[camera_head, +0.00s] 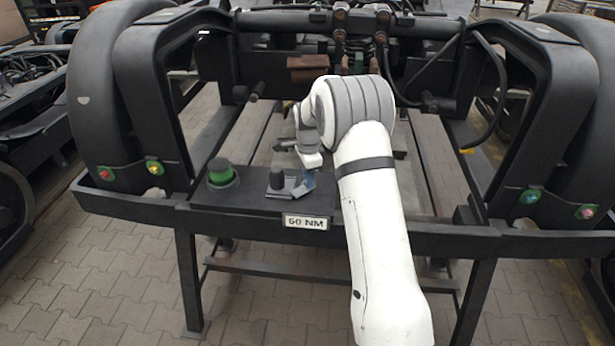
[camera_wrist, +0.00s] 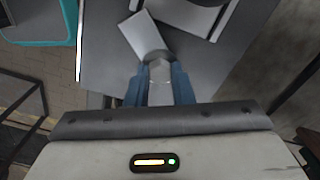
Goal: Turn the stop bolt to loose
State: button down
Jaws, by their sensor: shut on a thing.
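In the wrist view, the blue fingers (camera_wrist: 160,84) are closed around the end of the grey lever (camera_wrist: 147,34), which runs away up and left. The knob's turned position cannot be told, and the gripped end is partly hidden between the fingers.
The "60 NM" label (camera_head: 305,222) is on the front edge. The black bogie frame (camera_head: 128,100) and cables rise around my arm. Paved floor (camera_head: 90,270) is open in front at left.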

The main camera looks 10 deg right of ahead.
jog(key=shift+n, duration=0.4)
jog(key=shift+w+n+b, duration=0.1)
jog(key=shift+n+b, duration=0.3)
jog(key=shift+n, duration=0.7)
jog(key=n, duration=0.4)
jog(key=shift+r+n+b, duration=0.1)
jog(key=shift+n+b, duration=0.2)
jog(key=shift+b, duration=0.1)
jog(key=n, duration=0.4)
jog(key=shift+b, duration=0.3)
jog(key=n, duration=0.4)
jog(key=shift+r, duration=0.1)
jog(key=n, duration=0.6)
jog(key=shift+b, duration=0.3)
jog(key=n, duration=0.7)
jog(key=shift+w+r, duration=0.1)
jog(key=shift+n, duration=0.3)
